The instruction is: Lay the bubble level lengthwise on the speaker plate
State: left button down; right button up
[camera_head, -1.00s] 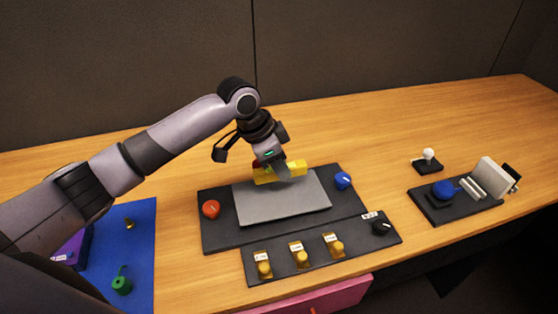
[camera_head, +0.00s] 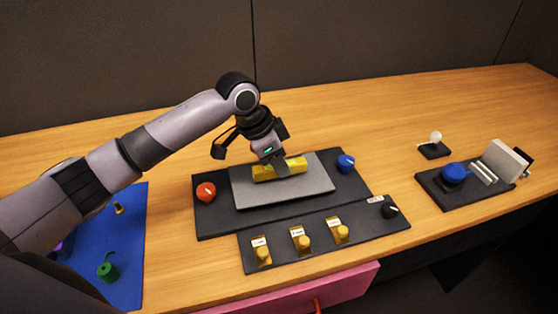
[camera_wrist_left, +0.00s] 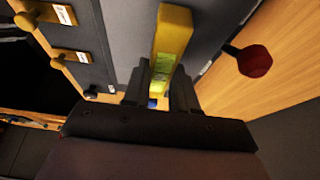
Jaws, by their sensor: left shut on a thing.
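The bubble level is a yellow bar (camera_head: 279,170) over the back half of the grey speaker plate (camera_head: 290,198). Its length runs roughly along the plate's long side. My left gripper (camera_head: 277,168) is shut on the level near its middle, coming from above. In the left wrist view the level (camera_wrist_left: 172,40), with a greenish vial, runs between the two fingers (camera_wrist_left: 160,85), and the grey plate (camera_wrist_left: 130,35) is behind it. I cannot tell whether the level touches the plate. My right gripper is not in view.
A red knob (camera_head: 206,192) and a blue knob (camera_head: 346,163) flank the plate. Several yellow switches stand in front, with a black knob (camera_head: 390,211). A blue mat (camera_head: 125,260) lies left; a trackball unit (camera_head: 454,173) stands right. Table behind the panel is clear.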

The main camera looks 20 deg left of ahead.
pick_arm(q)
jog(key=shift+f, duration=0.5)
jog(key=c, duration=0.8)
grip_release()
jog(key=shift+r, duration=0.1)
